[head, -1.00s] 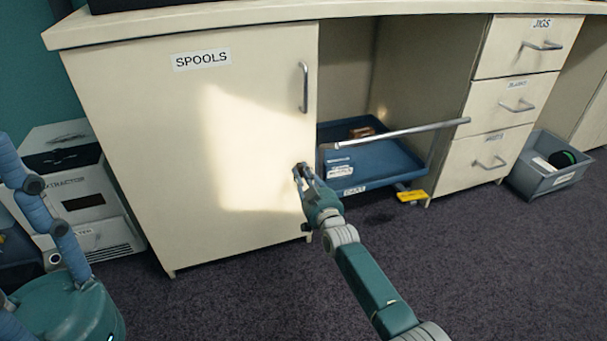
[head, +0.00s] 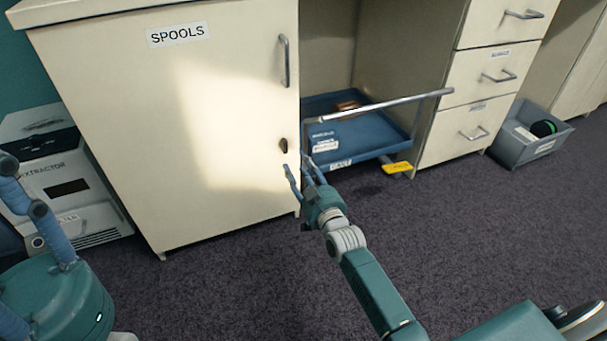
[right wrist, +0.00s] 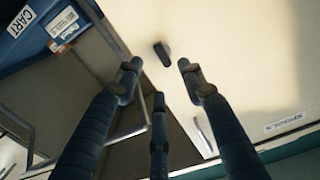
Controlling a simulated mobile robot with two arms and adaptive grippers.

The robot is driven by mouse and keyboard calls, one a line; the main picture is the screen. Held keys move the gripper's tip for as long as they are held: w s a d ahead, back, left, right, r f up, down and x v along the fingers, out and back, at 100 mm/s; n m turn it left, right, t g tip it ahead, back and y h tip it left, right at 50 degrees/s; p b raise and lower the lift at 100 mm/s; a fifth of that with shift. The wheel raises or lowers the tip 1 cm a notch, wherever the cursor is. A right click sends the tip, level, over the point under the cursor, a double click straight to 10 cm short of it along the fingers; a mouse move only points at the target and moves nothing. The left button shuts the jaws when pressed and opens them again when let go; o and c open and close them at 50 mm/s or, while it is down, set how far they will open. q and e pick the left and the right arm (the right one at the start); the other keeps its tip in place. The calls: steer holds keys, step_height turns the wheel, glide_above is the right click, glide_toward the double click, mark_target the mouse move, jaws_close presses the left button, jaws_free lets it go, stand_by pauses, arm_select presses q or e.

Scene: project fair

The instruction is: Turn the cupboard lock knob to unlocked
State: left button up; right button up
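The cupboard (head: 120,140) is cream, with a SPOOLS label on its shut door. The lock knob (head: 284,145) is a small dark piece low on the door's right side, below the handle. In the head view it looks roughly upright; its lock marking cannot be read. My right gripper (head: 299,172) is open and empty, just below and right of the knob. In the right wrist view the knob (right wrist: 162,54) shows beyond the spread fingertips, apart from them. My left gripper is out of view.
A metal door handle (head: 285,61) is above the knob. A blue cart (head: 375,150) with a push bar stands under the desk, right of the gripper. A drawer unit (head: 432,135) and a grey bin (head: 510,155) are farther right.

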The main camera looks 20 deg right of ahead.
steer(key=shift+s, duration=1.45)
